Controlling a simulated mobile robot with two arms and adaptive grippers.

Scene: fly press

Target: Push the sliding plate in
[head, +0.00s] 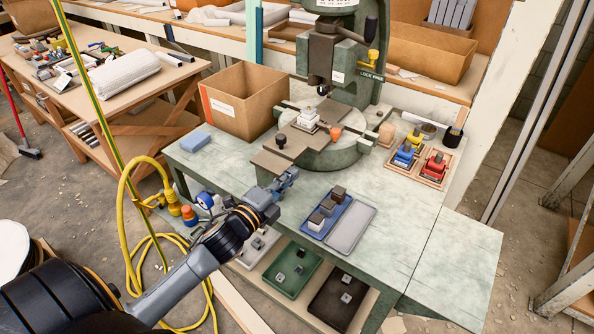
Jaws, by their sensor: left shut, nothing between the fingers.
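The fly press (345,75) stands at the back of a green-grey table, over a round base (345,155). A flat brown-grey sliding plate (290,148) lies on that base and sticks out toward the front left. A black knob (281,140) stands on the plate, and a pale block (309,117) sits farther in, below the ram. My left gripper (288,177) is shut and empty, just in front of the plate's near end. I cannot tell whether it touches the plate. My right gripper is not in view.
An open cardboard box (245,105) and a blue sponge (195,142) are left of the press. A blue tray (325,222) with blocks and an empty grey tray (352,228) lie in front. The table's front right is clear.

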